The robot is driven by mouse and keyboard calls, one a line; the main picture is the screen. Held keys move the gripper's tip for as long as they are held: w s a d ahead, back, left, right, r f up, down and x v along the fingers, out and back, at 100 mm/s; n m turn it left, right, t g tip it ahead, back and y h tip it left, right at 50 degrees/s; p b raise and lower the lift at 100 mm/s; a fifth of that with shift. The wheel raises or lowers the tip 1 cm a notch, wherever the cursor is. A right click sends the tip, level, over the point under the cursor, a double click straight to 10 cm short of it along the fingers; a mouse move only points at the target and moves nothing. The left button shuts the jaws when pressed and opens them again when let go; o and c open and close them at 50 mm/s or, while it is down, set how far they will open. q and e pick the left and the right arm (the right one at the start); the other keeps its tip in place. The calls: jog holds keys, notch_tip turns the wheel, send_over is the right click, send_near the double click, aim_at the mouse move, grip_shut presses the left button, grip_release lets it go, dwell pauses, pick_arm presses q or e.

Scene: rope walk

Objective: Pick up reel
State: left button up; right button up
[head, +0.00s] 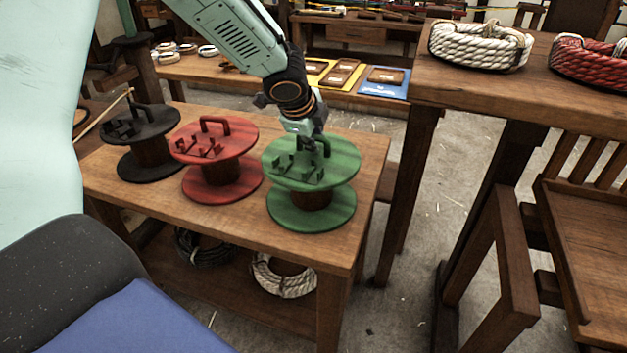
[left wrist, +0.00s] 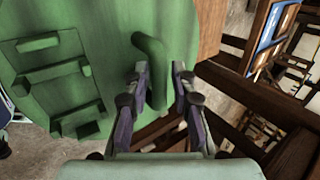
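Three wooden reels stand upright in a row on a low table: a black reel (head: 150,167), a red reel (head: 207,183) and a green reel (head: 311,205). Each has an arched handle and small hooks on its top flange. My left gripper (head: 314,142) reaches down to the top of the green reel, at its handle. In the left wrist view the green reel (left wrist: 100,35) fills the upper left. Its handle (left wrist: 152,65) lies between the two open fingers (left wrist: 162,75), close to the left finger, with a gap to the right finger. My right gripper is not in view.
The low table (head: 225,225) has a lower shelf with a black rope coil (head: 203,250) and a white rope coil (head: 285,277). A taller table (head: 428,85) at right holds white (head: 480,45) and red (head: 592,65) rope coils. A wooden chair (head: 580,230) stands at right.

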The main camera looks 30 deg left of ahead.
pick_arm(q)
jog(key=shift+s+a+r, duration=0.2)
jog(key=shift+s, duration=0.2)
jog(key=shift+w+d+f, duration=0.1)
jog(key=shift+w+f, duration=0.15)
jog(key=shift+w, duration=0.2)
jog(key=c, duration=0.4)
jog(key=shift+s+r, duration=0.15)
jog(key=shift+s, duration=0.1)
grip_shut()
jog(key=shift+w, duration=0.2)
